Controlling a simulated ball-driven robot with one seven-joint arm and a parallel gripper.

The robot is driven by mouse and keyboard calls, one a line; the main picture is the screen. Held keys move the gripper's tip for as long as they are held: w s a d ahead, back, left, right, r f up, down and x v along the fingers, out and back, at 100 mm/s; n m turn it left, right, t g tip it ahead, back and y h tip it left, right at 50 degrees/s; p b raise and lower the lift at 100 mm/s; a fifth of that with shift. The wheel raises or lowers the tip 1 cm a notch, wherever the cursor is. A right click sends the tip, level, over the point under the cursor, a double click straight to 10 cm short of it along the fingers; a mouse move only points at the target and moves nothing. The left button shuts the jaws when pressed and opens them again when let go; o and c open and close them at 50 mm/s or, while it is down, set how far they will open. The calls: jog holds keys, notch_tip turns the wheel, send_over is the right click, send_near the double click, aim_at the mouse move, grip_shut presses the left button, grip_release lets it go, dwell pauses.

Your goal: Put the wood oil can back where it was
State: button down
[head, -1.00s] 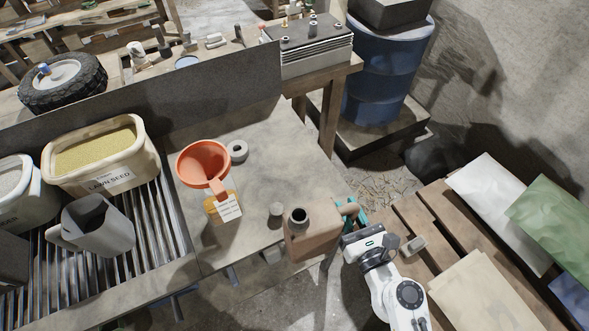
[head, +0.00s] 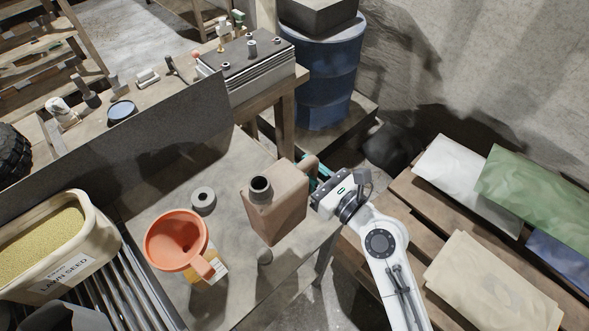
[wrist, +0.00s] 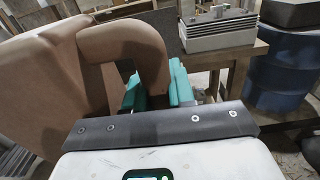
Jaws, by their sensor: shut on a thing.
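The wood oil can (head: 276,205) is a tan-brown can with a dark open neck on top and a looped handle on its right side. My gripper (head: 316,180) is shut on that handle. In the wrist view the can (wrist: 40,80) fills the left side, and the teal fingers (wrist: 155,92) close around the handle. The can is slightly tilted in the head view and appears held above the right part of the bench top (head: 225,165). Whether its base touches the bench is unclear.
An orange funnel (head: 178,240) sits in an amber bottle (head: 208,270) left of the can. A grey ring (head: 203,200) and a small cap (head: 265,256) lie nearby. A lawn seed tub (head: 75,265) stands at left. Bare bench shows behind the can.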

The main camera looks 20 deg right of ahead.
jog(key=w+d+f+b, duration=0.2)
jog(key=w+f+b, duration=0.1)
jog(key=w+f, duration=0.5)
jog(key=shift+f+b, duration=0.3)
jog(key=shift+f, duration=0.9)
jog(key=shift+d+f, duration=0.1)
jog(key=c, duration=1)
grip_release()
jog(key=shift+f, duration=0.1)
jog(key=shift+o, duration=0.2)
jog(key=shift+s, duration=0.15)
jog(key=b+v, duration=0.2)
jog(key=v, duration=0.9)
jog(key=shift+s+d, duration=0.15)
jog(key=shift+s, duration=0.2)
